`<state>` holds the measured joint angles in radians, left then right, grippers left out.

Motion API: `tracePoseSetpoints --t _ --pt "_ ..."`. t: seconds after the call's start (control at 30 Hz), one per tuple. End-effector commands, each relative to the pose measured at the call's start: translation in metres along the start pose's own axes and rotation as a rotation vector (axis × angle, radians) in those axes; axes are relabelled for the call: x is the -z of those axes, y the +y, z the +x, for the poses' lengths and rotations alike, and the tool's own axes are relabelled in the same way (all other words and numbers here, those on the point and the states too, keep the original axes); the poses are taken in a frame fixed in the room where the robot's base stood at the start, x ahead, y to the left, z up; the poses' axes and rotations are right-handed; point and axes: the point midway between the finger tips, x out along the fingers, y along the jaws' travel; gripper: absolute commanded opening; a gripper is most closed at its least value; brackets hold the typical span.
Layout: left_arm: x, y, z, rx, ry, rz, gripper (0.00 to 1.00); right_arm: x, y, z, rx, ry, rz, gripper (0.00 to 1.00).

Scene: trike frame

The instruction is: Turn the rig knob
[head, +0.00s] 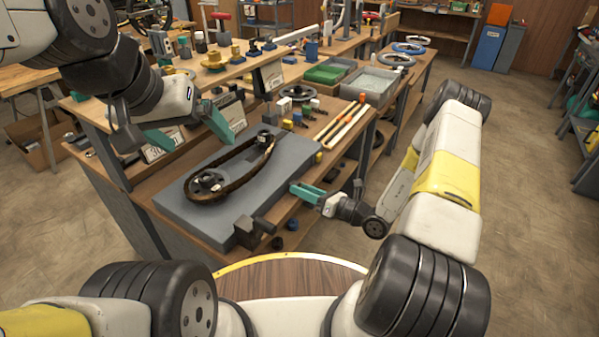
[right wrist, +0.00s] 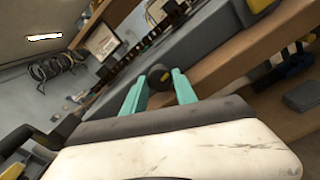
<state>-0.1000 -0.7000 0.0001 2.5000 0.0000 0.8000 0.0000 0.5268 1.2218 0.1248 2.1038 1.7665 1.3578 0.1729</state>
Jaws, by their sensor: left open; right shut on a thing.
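The rig is a grey slab (head: 235,165) on the workbench, with a dark chain loop (head: 228,184) around a large sprocket (head: 207,185) and a smaller one at its far end. My right gripper (head: 305,192) is at the slab's right side. In the right wrist view, the dark round rig knob (right wrist: 158,76) with a small yellow mark sits between the teal fingertips of my right gripper (right wrist: 160,86), which is shut on it. In the head view the fingers hide the knob. My left gripper (head: 190,133) is open and empty above the slab's far left side.
A dark block with a bar (head: 250,231) stands at the slab's near corner. The floor to the right is clear.

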Motion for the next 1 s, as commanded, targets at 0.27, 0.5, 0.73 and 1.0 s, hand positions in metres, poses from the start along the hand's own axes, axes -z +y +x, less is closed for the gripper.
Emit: tracePoseSetpoints --t 0.27,0.5,0.73,1.0 --pt "0.0000 0.0000 0.0000 0.000 0.000 0.000 0.91 0.0005 -0.0004 -0.0004 0.001 0.001 0.002 0.36" --pt "0.0000 0.0000 0.0000 0.000 0.000 0.000 0.91 0.0003 -0.0005 -0.0003 0.001 0.001 0.001 0.56" --pt "0.0000 0.0000 0.0000 0.000 0.000 0.000 0.91 0.0005 -0.0007 0.0000 0.001 0.002 -0.037 0.56" --pt "0.0000 0.0000 0.0000 0.000 0.000 0.000 0.91 0.0007 0.0002 0.0007 -0.002 0.004 -0.299 0.56"
